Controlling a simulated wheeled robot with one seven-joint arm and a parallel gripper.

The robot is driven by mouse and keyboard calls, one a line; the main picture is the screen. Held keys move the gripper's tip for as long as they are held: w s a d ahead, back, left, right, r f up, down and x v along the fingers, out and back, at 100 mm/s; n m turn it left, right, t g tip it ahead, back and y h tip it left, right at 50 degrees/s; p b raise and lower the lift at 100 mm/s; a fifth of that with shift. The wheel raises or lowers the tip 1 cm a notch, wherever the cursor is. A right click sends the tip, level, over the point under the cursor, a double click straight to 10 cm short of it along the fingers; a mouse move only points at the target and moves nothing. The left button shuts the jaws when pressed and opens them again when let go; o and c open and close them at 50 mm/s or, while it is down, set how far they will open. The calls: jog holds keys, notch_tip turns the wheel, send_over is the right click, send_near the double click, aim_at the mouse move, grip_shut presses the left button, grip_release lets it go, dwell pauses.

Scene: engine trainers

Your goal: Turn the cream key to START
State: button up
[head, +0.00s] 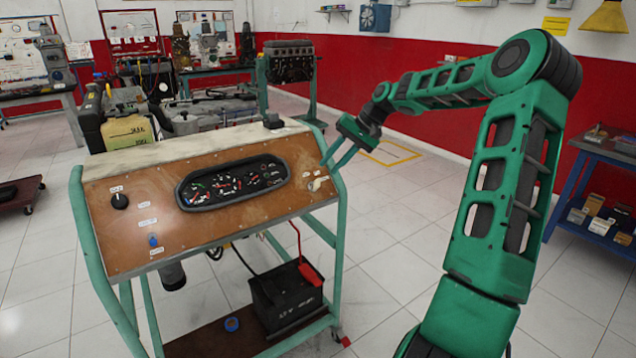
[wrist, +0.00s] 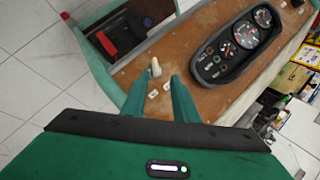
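The cream key (head: 316,184) sits at the right end of the brown panel (head: 150,190), right of the gauge cluster. In the wrist view the cream key (wrist: 155,68) stands out from the panel just beyond my fingertips, roughly in line with the gap between them. My gripper (head: 332,164) is open, its two green fingers pointing down at the panel's right end. In the wrist view my gripper (wrist: 158,82) shows a clear gap with nothing held. Small white labels (wrist: 152,94) lie beside the key; their text is too small to read. I see no contact with the key.
The gauge cluster (head: 232,182) is raised in the panel's middle. A black knob (head: 120,201) and a blue knob (head: 153,240) are at its left. A black battery (head: 285,300) with a red clamp stands below. The floor right of the stand is clear.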

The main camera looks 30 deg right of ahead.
aim_at(320, 179)
jog(key=w+a+f+h, duration=0.1)
jog(key=f, duration=0.1)
jog(key=w+a+f+n+h, duration=0.1)
jog(key=f, duration=0.2)
jog(key=w+a+f+n+t+h, duration=0.1)
jog(key=f, duration=0.1)
jog(key=shift+w+f, duration=0.15)
jog(key=shift+f, duration=0.05)
dwell(0.6)
grip_shut()
